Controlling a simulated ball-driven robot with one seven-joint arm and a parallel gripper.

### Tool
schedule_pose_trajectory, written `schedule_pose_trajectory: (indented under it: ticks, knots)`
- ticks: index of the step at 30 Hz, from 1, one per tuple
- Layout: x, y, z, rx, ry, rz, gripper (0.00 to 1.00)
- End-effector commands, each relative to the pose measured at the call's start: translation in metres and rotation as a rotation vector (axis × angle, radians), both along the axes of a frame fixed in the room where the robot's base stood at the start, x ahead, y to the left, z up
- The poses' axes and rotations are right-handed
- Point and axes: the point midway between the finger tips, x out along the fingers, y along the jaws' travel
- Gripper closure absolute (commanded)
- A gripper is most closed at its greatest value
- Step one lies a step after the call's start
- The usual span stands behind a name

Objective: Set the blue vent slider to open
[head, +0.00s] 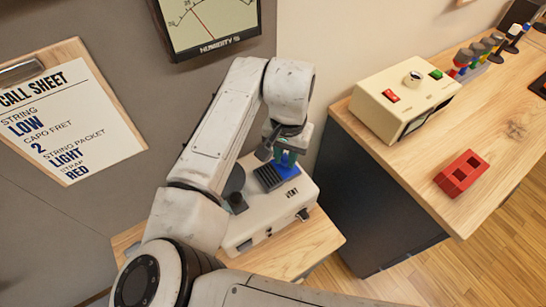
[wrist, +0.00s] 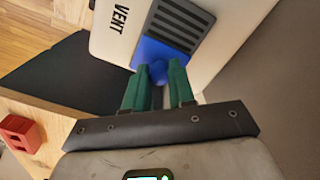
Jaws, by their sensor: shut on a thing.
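The white vent box (head: 262,222), labelled VENT, stands on a wooden surface below my arm. Its top has a dark slatted grille (head: 268,178) beside a blue slider area (head: 289,170). In the wrist view the blue vent slider (wrist: 160,52) shows next to the dark grille (wrist: 176,22), with a rounded blue knob between my fingertips. My gripper (head: 285,158) reaches down from above. Its green fingers (wrist: 158,74) are shut on the knob, which they partly hide. Part of the slider is hidden behind the gripper in the head view.
A cream box (head: 404,97) with red and green buttons and a red block (head: 462,174) sit on the wooden counter at right. A call sheet (head: 62,112) hangs at left. A humidity gauge (head: 207,22) is above. A gap separates the counter from the vent box.

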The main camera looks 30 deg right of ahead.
Motion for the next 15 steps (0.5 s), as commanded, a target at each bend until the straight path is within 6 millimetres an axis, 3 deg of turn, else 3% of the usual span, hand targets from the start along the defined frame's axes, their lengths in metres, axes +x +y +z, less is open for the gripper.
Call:
schedule_pose_trajectory:
  ticks: [3,11,12,15]
  knots:
    - [-0.0002,-0.0091,0.0011,-0.002,0.0,-0.001,1.0]
    - [0.0001,-0.0107,0.0006,-0.005,-0.002,-0.001,1.0]
    - [0.0001,-0.0108,0.0006,-0.005,-0.002,-0.002,0.74]
    - [0.0,-0.0107,0.0005,-0.005,-0.002,-0.002,0.64]
